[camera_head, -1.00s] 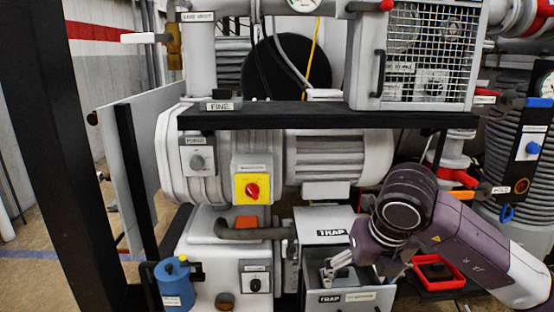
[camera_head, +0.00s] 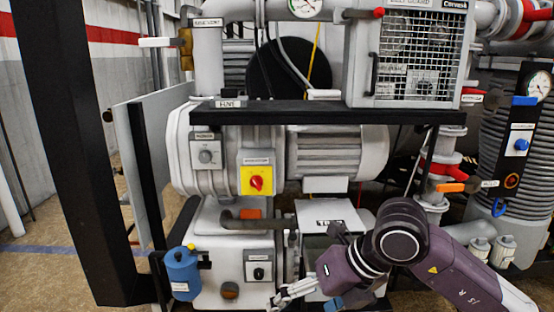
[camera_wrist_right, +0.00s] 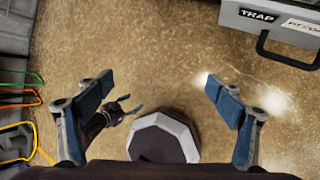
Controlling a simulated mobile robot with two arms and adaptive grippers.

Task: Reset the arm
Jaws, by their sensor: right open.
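My right arm comes in from the lower right of the head view. Its gripper (camera_head: 308,294) is low in front of the pump unit, partly cut off by the bottom edge. In the right wrist view my right gripper (camera_wrist_right: 158,82) is open, with its blue-padded fingers wide apart and nothing between them. Below it is brown floor. A small dark jaw (camera_wrist_right: 122,108), possibly my left gripper, shows there beyond the left finger; its state is unclear. No left arm shows in the head view.
A blue bottle (camera_head: 182,272) hangs at lower left. A black shelf (camera_head: 300,112) crosses above the pump.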

